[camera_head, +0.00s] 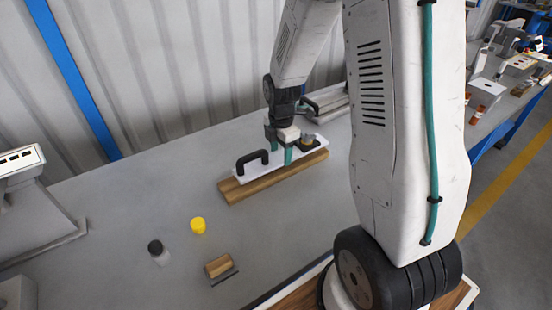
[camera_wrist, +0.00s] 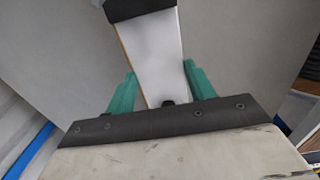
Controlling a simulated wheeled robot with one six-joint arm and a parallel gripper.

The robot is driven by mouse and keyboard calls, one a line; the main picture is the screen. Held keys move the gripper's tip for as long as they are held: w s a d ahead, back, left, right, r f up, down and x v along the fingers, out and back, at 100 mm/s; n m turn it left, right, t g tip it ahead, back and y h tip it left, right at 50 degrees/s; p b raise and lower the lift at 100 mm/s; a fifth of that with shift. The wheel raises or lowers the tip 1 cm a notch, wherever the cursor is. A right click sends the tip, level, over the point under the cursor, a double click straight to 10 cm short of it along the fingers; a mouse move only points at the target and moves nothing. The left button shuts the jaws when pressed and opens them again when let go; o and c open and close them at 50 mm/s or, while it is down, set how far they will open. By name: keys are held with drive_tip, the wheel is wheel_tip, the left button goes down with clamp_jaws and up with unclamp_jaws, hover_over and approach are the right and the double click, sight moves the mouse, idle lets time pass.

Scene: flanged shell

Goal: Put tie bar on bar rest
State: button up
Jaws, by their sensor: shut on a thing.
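The tie bar appears as a long white bar (camera_head: 260,172) with a black handle (camera_head: 252,160) on its left part. It lies along a long wooden block (camera_head: 262,186), likely the bar rest, on the grey bench. I cannot tell whether the bar touches the wood or hangs just above it. My gripper (camera_head: 279,144) is shut on the bar near its middle. In the wrist view, its teal fingers (camera_wrist: 162,86) are on both sides of the white bar (camera_wrist: 152,58), with a black part at the top and a thin wooden edge along its left.
On the bench stand a yellow round piece (camera_head: 198,226), a black-capped bottle (camera_head: 160,254) and a small wooden block (camera_head: 219,265). A grey machine (camera_head: 30,215) is at the left. A grey object with a black handle (camera_head: 325,106) lies behind the gripper. The bench's left middle is clear.

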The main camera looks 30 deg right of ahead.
sight(276, 155)
drive_tip(key=shift+w+a, duration=0.25)
drive_tip(key=shift+w, duration=0.3)
drive_tip(key=shift+w+a+f, duration=0.1)
drive_tip(key=shift+w+f, duration=0.05)
drive_tip(key=shift+f, duration=1.65)
drive_tip(key=o, duration=1.5)
drive_tip(key=shift+f, duration=0.15)
drive_tip(key=shift+o, duration=0.2)
